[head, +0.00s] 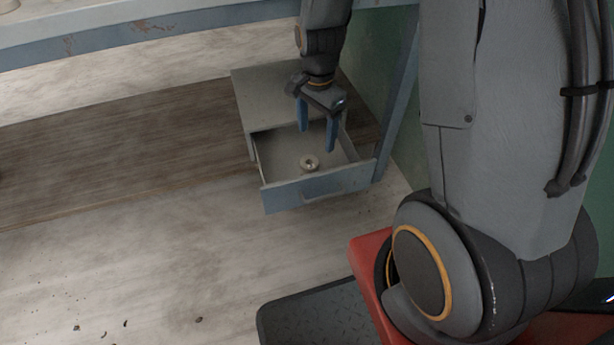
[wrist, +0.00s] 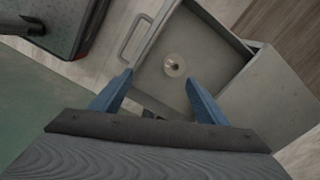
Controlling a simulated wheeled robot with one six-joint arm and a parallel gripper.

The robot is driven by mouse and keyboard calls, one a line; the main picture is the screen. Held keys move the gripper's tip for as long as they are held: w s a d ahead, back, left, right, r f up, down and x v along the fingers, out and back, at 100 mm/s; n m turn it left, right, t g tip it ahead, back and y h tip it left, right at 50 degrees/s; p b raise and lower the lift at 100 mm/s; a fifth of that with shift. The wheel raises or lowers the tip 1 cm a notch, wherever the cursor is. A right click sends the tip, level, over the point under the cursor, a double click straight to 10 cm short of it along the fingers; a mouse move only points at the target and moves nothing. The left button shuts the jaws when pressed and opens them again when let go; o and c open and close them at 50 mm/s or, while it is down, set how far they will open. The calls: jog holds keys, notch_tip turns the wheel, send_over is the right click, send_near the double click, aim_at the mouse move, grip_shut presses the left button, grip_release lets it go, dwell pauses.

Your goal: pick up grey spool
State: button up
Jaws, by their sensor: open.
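The grey spool (head: 309,163) is a small, pale, round piece with a hole in its middle. It lies on the floor of an open drawer (head: 315,190), apart from the walls. The spool also shows in the wrist view (wrist: 174,65), beyond the fingertips. My gripper (head: 316,138) has blue fingers, spread apart and empty, above the drawer and over the spool. In the wrist view my gripper (wrist: 158,88) points into the drawer, with the spool a little past the gap between the fingers.
The drawer is pulled out of a grey cabinet (head: 265,98) under a blue-edged table (head: 110,32). A handle (wrist: 136,40) is on the drawer front. A blue table leg (head: 395,95) and green wall stand close to the right. The floor left is largely clear, with small dark crumbs.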

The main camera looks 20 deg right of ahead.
aim_at(309, 166)
jog(key=w+f+m+b, duration=0.1)
jog(key=f+b, duration=0.2)
jog(key=f, duration=0.3)
jog(key=w+f+m+b, duration=0.1)
jog(key=w+f+b, duration=0.1)
jog(key=f, duration=0.5)
jog(key=w+f+m+b, duration=0.1)
jog(key=f+b, duration=0.3)
jog(key=f, duration=0.2)
jog(key=shift+w+a+f, duration=0.15)
jog(key=shift+w+a, duration=0.05)
jog(key=shift+w, duration=0.15)
jog(key=c, duration=1.3)
notch_tip(309, 166, up, 18)
jog(key=p, duration=1)
jog(key=s+f+n+b, duration=0.2)
jog(key=s+n+b, duration=0.55)
jog(key=n, duration=0.85)
jog(key=s+r+p, duration=0.1)
jog(key=r+p, duration=0.8)
jog(key=p, duration=0.7)
jog(key=s+r+p, duration=0.2)
jog(key=r+p, duration=0.8)
jog(key=p, duration=0.6)
jog(key=shift+s+r, duration=0.15)
jog(key=shift+s, duration=0.15)
